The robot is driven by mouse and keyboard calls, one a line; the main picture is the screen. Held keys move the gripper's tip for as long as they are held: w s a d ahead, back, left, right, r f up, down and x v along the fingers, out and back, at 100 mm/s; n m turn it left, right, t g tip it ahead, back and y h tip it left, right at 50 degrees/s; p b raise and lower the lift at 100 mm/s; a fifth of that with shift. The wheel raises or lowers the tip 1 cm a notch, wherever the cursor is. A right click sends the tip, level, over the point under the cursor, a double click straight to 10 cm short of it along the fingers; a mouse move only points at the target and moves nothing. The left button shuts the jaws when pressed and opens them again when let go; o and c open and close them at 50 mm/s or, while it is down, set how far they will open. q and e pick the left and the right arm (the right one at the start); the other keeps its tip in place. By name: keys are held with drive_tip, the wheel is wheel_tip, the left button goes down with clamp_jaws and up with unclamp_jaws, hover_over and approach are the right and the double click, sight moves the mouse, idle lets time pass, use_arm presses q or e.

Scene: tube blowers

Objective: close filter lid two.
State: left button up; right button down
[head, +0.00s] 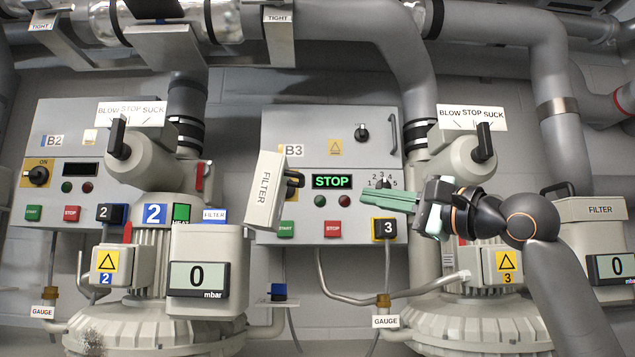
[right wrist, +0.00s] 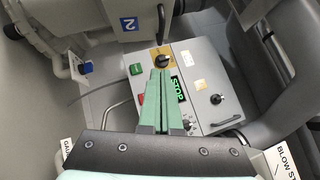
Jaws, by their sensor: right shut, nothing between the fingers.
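The pale filter lid two (head: 263,190) stands raised and tilted in the head view, with FILTER on its face and a black handle (head: 292,185) on its right side. Below and left of it is the grey filter housing two (head: 207,243), with a gauge reading 0 mbar. My right gripper (head: 364,196) is shut and empty, its green fingers pointing left toward the lid, to the right of the handle and apart from it. The shut fingers also show in the right wrist view (right wrist: 160,74). My left gripper is in neither view.
Behind my right gripper is the B3 panel (head: 310,117) with its STOP display (head: 332,181). Blower three's valve (head: 450,155) is near my right arm. Another filter housing (head: 600,235) stands at far right.

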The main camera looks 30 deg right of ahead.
sight(280, 197)
use_arm(q)
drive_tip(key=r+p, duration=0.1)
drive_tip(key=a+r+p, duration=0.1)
drive_tip(key=p, duration=0.1)
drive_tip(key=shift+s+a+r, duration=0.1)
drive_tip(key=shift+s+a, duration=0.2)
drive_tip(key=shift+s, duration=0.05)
use_arm(e)
drive_tip(key=w+a+r, duration=0.3)
drive_tip(key=w+a, duration=0.1)
drive_tip(key=w, duration=0.4)
drive_tip(key=shift+w+a+r, duration=0.15)
drive_tip(key=shift+w+a, duration=0.2)
drive_tip(key=shift+w, duration=0.05)
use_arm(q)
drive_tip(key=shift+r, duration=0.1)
use_arm(e)
drive_tip(key=shift+a+r, duration=0.1)
